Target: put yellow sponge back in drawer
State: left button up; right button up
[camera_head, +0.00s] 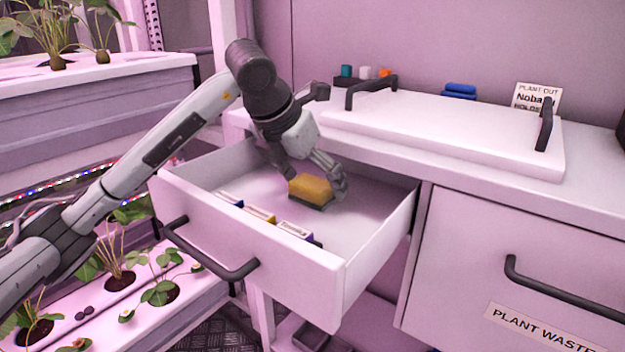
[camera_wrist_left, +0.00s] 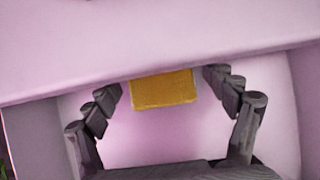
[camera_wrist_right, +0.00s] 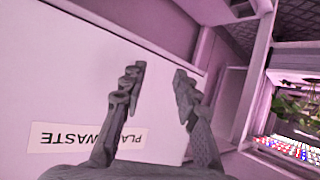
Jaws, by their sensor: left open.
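The yellow sponge (camera_head: 311,188), with a dark underside, is inside the open white drawer (camera_head: 250,235). My left gripper (camera_head: 318,187) reaches down into the drawer with its fingers on either side of the sponge. In the left wrist view the sponge (camera_wrist_left: 162,90) lies between the spread fingertips (camera_wrist_left: 168,82), with gaps on both sides. The left gripper is open. My right gripper (camera_wrist_right: 158,75) shows only in the right wrist view, fingers apart and empty, in front of the plant waste front.
Several small labelled items (camera_head: 262,214) lie along the drawer's front inside. The drawer handle (camera_head: 210,255) sticks out in front. A white lid with black handles (camera_head: 440,130) lies on the counter above. Plant racks (camera_head: 120,280) stand at the left.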

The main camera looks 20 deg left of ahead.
pick_arm(q)
jog(key=v, duration=1.2)
jog(key=shift+p, duration=0.45)
pick_arm(e)
jog(key=s+d+f+g, duration=0.1)
jog(key=s+d+f+g+h, duration=0.1)
jog(key=d+f, duration=0.1)
jog(key=shift+s+d+f, duration=0.1)
jog(key=shift+s+d, duration=0.05)
jog(key=shift+s, duration=0.2)
pick_arm(q)
jog(key=shift+c, duration=0.5)
